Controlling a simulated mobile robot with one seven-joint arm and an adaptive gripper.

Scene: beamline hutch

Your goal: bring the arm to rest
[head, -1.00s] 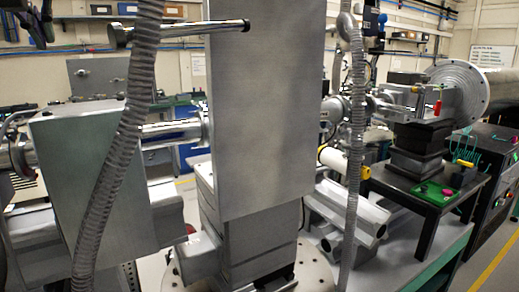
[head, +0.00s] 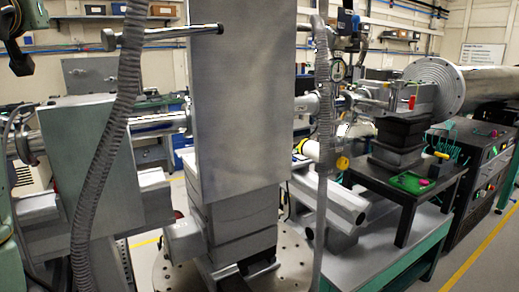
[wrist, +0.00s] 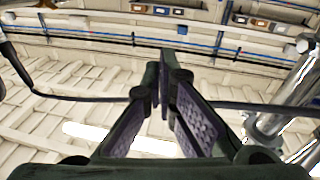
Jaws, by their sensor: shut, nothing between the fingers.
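My gripper (wrist: 166,75) shows in the wrist view, pointing up the picture with its two dark, pad-lined fingers. The fingertips come together at the top and nothing is held between them. Behind them are a pale wall, blue and dark conduits and a pale panelled surface. In the head view, dark green parts of my arm (head: 18,45) show at the left edge.
A tall grey metal box (head: 240,100) stands centre in the head view, flanked by ribbed hoses (head: 105,150). A black table (head: 400,190) carries a green tray (head: 408,184). A large silver cylinder (head: 480,82) is behind. Metal pipework (wrist: 290,100) is right of my gripper. Floor shows at lower right.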

